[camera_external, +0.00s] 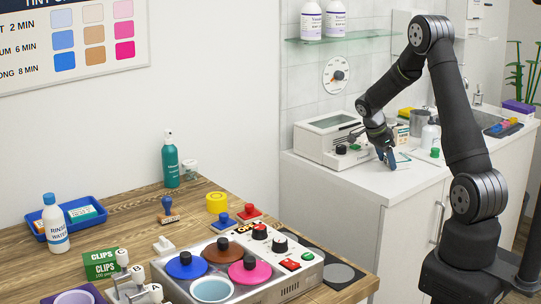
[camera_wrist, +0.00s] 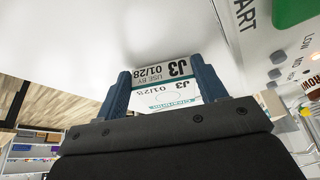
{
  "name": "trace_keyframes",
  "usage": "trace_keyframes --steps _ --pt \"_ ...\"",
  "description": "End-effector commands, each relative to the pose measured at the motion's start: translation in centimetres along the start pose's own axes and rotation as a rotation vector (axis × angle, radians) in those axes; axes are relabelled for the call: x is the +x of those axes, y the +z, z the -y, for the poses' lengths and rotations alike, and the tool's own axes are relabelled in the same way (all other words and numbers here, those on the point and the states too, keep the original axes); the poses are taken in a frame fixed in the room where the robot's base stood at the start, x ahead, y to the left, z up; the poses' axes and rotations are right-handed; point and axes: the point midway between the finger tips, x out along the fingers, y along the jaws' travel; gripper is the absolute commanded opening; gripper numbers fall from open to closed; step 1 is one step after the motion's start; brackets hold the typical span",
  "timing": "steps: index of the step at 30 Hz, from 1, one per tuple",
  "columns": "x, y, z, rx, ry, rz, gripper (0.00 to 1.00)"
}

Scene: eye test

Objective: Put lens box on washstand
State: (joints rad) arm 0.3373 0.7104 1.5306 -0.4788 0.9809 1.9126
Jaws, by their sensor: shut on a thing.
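A lens box (camera_wrist: 165,73), white with a teal strip and dark print "J3 01/28", sits between my two fingers in the wrist view. My gripper (camera_wrist: 164,90) is shut on it. In the outside view my gripper (camera_external: 387,160) points down at the white top of the washstand (camera_external: 345,182), close to its front edge; the box is mostly hidden there by the fingers. I cannot tell whether the box touches the top.
A white device (camera_external: 328,140) with a knob stands left of my gripper on the washstand. The wooden table (camera_external: 125,225) holds a blue tray (camera_external: 68,232) and a pot warmer (camera_external: 205,290).

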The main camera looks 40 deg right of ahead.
Motion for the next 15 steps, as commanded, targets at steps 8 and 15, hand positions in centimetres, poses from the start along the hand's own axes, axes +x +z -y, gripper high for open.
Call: trace_keyframes --steps 8,15 --pt "0.11 0.02 0.03 0.001 -0.001 0.0 0.42" --pt "0.29 0.1 0.03 0.001 -0.001 0.0 0.86"
